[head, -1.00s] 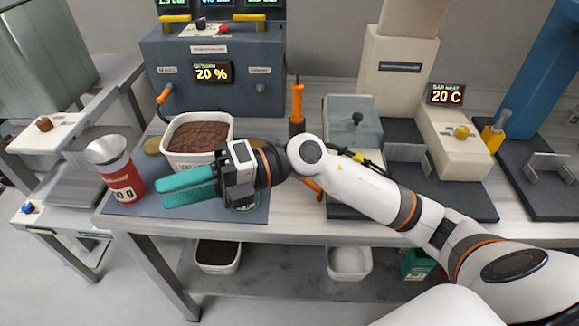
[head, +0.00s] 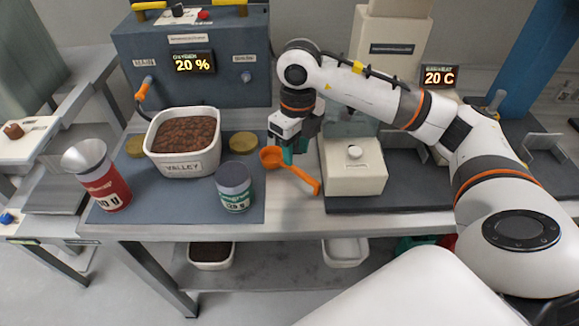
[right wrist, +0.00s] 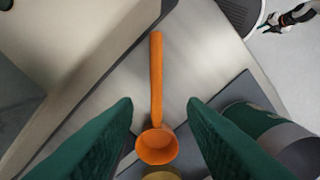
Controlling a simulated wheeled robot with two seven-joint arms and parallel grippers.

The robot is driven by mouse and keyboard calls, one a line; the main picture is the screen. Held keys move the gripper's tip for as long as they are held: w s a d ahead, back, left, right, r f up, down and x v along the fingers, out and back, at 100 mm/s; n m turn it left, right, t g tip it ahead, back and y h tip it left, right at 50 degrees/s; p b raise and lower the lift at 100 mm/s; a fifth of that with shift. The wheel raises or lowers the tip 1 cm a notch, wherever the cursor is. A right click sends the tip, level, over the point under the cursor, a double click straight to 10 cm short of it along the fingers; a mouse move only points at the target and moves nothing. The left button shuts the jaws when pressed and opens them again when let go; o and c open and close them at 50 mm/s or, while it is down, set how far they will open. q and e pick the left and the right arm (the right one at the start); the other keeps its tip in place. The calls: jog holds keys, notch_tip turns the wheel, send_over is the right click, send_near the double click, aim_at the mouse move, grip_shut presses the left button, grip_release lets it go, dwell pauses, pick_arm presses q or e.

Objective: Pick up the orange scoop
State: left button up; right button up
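The orange scoop (head: 305,178) lies on the table, its bowl at the edge of the blue-grey mat and its handle slanting toward the front right. In the right wrist view the scoop (right wrist: 156,80) lies between my two teal fingers, with a gap on each side.
A white bin of brown pellets (head: 182,165), a grey-and-green can (head: 234,187) and a red cup with a metal funnel (head: 98,175) stand on the mat (head: 180,205). A beige-topped device (head: 354,178) stands close right of the scoop. A blue-grey machine (head: 195,75) stands behind.

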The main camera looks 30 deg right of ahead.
aim_at(295, 167)
jog(key=f, duration=0.7)
jog(key=shift+w+d+f+p, duration=0.1)
jog(key=shift+w+f+p, duration=0.1)
jog(key=shift+p, duration=0.2)
jog(key=shift+c, duration=0.6)
grip_shut()
